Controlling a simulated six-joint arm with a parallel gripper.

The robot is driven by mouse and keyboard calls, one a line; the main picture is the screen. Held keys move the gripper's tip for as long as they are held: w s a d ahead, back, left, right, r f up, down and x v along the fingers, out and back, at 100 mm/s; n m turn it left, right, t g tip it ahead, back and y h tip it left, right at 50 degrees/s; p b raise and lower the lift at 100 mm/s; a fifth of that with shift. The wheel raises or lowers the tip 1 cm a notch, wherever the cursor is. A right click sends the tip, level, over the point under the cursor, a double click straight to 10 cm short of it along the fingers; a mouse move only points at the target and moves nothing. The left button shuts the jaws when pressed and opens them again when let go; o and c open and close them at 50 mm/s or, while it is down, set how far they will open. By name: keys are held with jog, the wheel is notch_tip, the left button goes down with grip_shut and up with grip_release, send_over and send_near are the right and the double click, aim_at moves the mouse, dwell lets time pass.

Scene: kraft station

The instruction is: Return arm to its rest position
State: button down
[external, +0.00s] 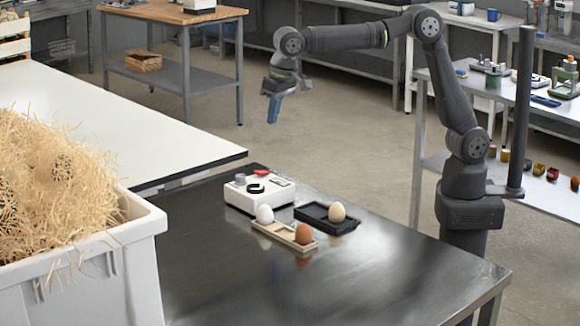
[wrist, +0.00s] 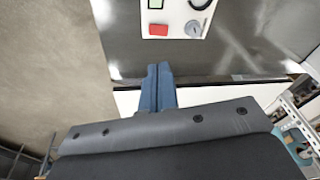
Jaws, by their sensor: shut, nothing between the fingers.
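My arm is raised and stretched out to the left from its post in the external view. My gripper (external: 273,110) hangs with its blue fingers pointing down, high and clear of the dark metal table (external: 372,280). It is shut and empty. In the wrist view the blue fingers (wrist: 158,88) lie together with nothing between them. Below and beyond them the wrist view shows part of the white device (wrist: 172,22) with a red button, a green patch and a grey knob.
On the metal table stand the white device (external: 259,193), a wooden tray (external: 272,233) with a white and a brown egg, and a black tray (external: 345,226) with a cream egg. A white bin (external: 148,222) of straw fills the left front. A white table (external: 100,115) stands behind.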

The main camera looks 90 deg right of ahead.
jog(key=shift+s+a+r+m, duration=0.1)
jog(key=shift+s+r+m, duration=0.25)
jog(key=shift+r+m, duration=0.5)
jog(key=shift+f+m, duration=0.1)
jog(key=shift+m, duration=0.15)
jog(key=shift+f, duration=0.1)
notch_tip(320, 180, down, 6)
jog(key=w+d+n, duration=0.1)
jog(key=w+n, duration=0.1)
jog(key=n, duration=0.7)
jog(key=shift+w+g+y, duration=0.3)
jog(key=shift+w, duration=0.1)
